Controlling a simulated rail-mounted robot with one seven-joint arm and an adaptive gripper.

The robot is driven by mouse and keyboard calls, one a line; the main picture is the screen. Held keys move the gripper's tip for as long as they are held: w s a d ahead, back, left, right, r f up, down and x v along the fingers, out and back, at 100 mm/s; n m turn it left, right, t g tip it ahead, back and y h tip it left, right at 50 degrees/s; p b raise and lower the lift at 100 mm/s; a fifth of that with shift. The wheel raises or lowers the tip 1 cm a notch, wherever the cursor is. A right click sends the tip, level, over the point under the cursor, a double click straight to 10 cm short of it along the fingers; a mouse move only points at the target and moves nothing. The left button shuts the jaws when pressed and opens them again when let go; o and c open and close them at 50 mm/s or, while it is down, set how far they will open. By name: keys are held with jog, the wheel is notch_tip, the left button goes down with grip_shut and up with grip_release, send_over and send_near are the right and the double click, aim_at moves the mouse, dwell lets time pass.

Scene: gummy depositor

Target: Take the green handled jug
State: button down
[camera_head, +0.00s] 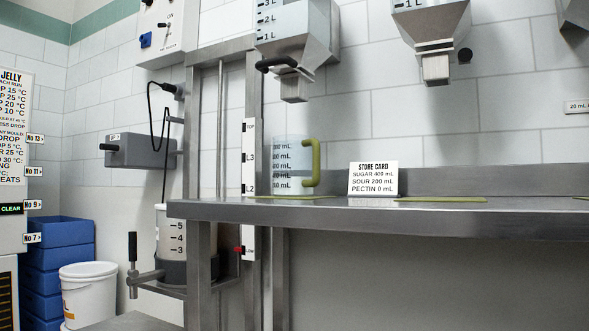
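The green handled jug (290,165) is clear with dark volume marks and a thick olive-green handle (314,162) on its right side. It stands upright on a green mat (303,197) on the steel counter, below the left hopper. The vertical marked scale strip (250,155) stands just left of the jug. My gripper is not in view.
A store card (373,179) stands right of the jug, and another green mat (440,199) lies bare. Two steel hoppers, left (300,50) and right (434,35), hang above the counter (400,211). A marked vessel (176,235) sits lower left. Blue crates (57,265) stand farther left.

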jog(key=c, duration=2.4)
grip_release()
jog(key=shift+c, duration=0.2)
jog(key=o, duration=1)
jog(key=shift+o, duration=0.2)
